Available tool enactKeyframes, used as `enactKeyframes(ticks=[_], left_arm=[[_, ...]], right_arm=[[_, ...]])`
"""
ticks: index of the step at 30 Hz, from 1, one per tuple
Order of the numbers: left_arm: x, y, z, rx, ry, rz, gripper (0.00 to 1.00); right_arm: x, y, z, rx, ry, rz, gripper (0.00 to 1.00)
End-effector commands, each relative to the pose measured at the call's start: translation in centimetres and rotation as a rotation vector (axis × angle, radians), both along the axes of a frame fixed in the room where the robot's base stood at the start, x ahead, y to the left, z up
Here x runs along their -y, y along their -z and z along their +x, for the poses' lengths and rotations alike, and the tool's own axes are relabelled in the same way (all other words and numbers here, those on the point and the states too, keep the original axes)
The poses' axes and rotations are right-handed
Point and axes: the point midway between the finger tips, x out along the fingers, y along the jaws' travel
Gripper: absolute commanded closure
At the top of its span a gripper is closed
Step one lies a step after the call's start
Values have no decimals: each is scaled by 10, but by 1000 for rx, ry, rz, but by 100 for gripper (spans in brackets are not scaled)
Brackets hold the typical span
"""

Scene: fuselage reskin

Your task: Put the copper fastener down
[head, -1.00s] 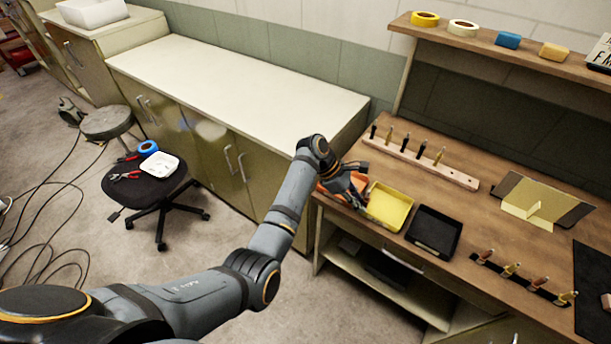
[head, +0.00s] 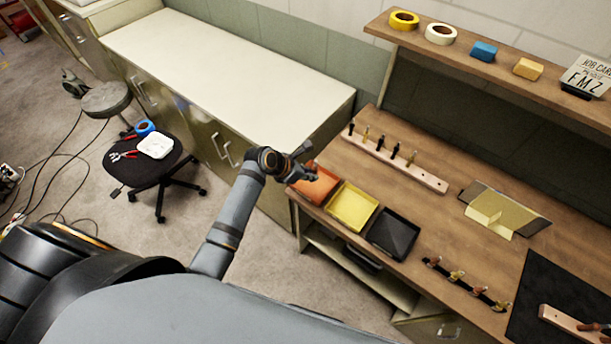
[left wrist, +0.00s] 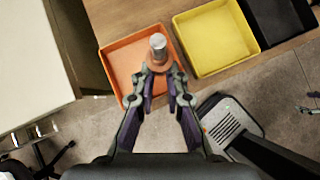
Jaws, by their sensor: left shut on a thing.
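My left gripper (head: 308,174) is over the orange tray (head: 308,194) at the left end of the wooden bench. In the left wrist view the left gripper (left wrist: 160,76) is shut on the copper fastener (left wrist: 158,47). The fastener has a silvery shank and a copper-coloured collar at the fingertips. The orange tray (left wrist: 122,66) is behind it in that view, and its visible floor looks empty. The gap between fastener and tray floor is hard to judge. In the head view the fastener is too small to make out. My right gripper is not in view.
A yellow tray (head: 352,207) and a black tray (head: 393,234) stand to the right of the orange one. A wooden rack (head: 400,166) with several upright fasteners is behind them. A dark strip (head: 467,283) with several clips lies nearer the front. A white-topped cabinet (head: 230,75) stands left.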

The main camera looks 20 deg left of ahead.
Motion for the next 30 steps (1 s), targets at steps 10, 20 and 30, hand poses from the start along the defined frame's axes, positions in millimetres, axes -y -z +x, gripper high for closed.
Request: enactKeyframes(ticks=[10,20,30], left_arm=[[-39,65,46,3,2,1,100],[-43,69,50,2,3,0,100],[-44,102,52,2,2,1,100]], right_arm=[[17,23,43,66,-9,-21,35],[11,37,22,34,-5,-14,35],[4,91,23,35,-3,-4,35]])
